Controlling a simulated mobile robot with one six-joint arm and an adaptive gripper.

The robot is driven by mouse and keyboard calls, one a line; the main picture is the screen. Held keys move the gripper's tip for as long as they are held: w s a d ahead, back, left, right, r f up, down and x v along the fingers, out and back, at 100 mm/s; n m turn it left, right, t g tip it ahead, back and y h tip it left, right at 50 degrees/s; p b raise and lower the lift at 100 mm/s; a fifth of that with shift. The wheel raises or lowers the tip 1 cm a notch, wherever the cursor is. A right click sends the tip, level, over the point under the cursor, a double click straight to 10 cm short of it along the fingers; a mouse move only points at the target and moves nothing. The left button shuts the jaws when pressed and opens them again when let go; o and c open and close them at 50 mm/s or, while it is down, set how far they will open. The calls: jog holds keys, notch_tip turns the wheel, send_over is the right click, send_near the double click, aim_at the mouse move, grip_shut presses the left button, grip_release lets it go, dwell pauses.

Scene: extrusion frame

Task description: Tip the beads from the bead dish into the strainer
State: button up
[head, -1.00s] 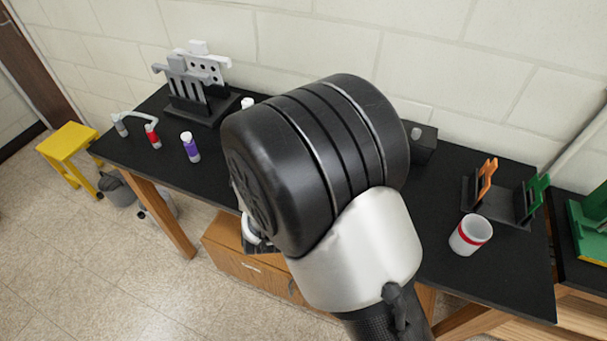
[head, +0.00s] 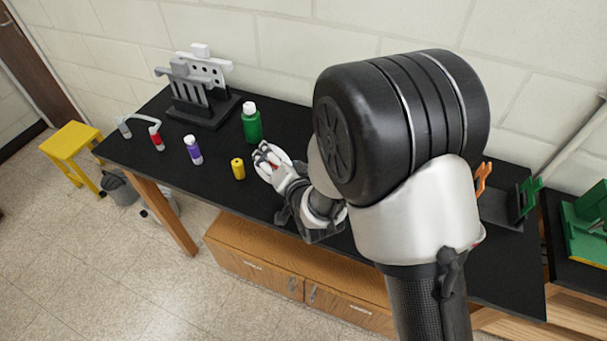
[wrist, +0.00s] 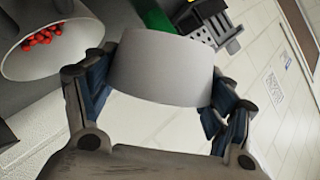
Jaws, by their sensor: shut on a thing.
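My gripper (wrist: 158,78) is shut on a plain light-grey round-walled vessel (wrist: 163,70), which I take for the bead dish. It shows its outer wall and looks tilted; its inside is hidden. In the wrist view a white bowl (wrist: 75,62), probably the strainer, sits to the left of the held vessel with several red beads (wrist: 42,37) in it. In the head view my gripper (head: 274,163) is over the middle of the black table, and white and red show at its fingers. I cannot separate dish and bowl there.
On the black table (head: 135,145) stand a green bottle (head: 251,122), a yellow cylinder (head: 238,169), a purple bottle (head: 193,150), a red-marked bottle (head: 156,138) and a grey rack (head: 202,95). An orange holder (head: 483,177) and a green one (head: 527,195) are at the right. My arm hides much of the table.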

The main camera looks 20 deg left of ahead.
jog(key=shift+w+d+r+m+y+p, duration=0.15)
jog(key=shift+d+r+m+y+p, duration=0.15)
jog(key=shift+m+y+p, duration=0.3)
jog(key=shift+w+d+r+m+y, duration=0.2)
jog(key=shift+r+m+y, duration=0.1)
jog(key=shift+m, duration=0.3)
jog(key=shift+w+d+f+m+y, duration=0.1)
jog(key=shift+d+f+m+y, duration=0.2)
jog(key=shift+f+m, duration=0.35)
dwell(0.6)
jog(key=shift+w+d+r+m+y, duration=0.1)
jog(key=shift+w+d+m+y, duration=0.1)
jog(key=shift+w+d+m, duration=0.25)
jog(key=shift+w+d+m+y, duration=0.1)
jog(key=shift+d+m+y, duration=0.1)
jog(key=shift+d, duration=0.3)
jog(key=shift+w+d+r+m+y+b, duration=0.1)
jog(key=shift+d+m+y+b, duration=0.15)
jog(key=shift+m+b, duration=0.2)
jog(key=shift+w+d+f+m+y+b, duration=0.1)
jog(key=shift+m+y+b, duration=0.2)
jog(key=shift+m+b, duration=0.15)
jog(key=shift+w+d+r+m+y+b, duration=0.1)
jog(key=shift+d+m+y+b, duration=0.2)
jog(key=shift+m, duration=0.2)
dwell(1.1)
